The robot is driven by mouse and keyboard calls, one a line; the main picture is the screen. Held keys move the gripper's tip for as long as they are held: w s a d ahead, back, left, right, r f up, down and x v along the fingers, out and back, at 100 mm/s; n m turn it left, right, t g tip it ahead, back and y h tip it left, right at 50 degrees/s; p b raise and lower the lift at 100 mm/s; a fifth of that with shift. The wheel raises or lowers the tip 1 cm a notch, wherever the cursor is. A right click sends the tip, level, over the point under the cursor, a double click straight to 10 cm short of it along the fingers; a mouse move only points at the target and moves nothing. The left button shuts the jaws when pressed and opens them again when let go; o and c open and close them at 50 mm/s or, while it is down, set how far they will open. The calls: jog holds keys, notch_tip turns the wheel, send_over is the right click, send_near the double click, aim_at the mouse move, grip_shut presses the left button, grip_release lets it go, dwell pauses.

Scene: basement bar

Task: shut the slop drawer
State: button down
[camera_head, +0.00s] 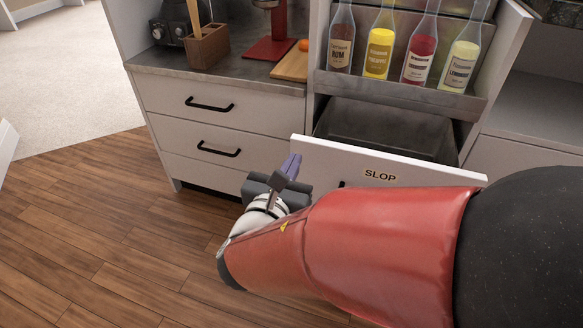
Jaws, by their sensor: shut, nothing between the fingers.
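The slop drawer (323,157) is pulled out below the bottle rack, its white front labelled "SLOP" and its dark inside partly visible. Part of a dark handle shows on its front; the rest of the handle and the lower front are hidden behind my red arm. My gripper (291,167) is shut and empty, its purple-grey fingers at the left end of the drawer front. I cannot tell whether the fingers touch the front.
Several bottles (380,52) stand in a metal rack above the drawer. To the left is a closed drawer cabinet (218,113) with black handles. A cutting board (291,65) and a wooden holder (208,46) are on its counter. The wooden floor (85,235) at left is clear.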

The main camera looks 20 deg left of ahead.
jog(key=shift+w, duration=1.3)
jog(key=w+b, duration=0.1)
jog(key=w, duration=1.2)
jog(key=w+b, duration=0.1)
jog(key=w, duration=0.5)
jog(key=shift+w+d+b, duration=0.15)
jog(key=shift+d+b, duration=0.15)
jog(key=shift+d, duration=0.1)
jog(key=shift+w, duration=0.5)
jog(key=shift+w+r, duration=0.1)
jog(key=shift+r, duration=0.05)
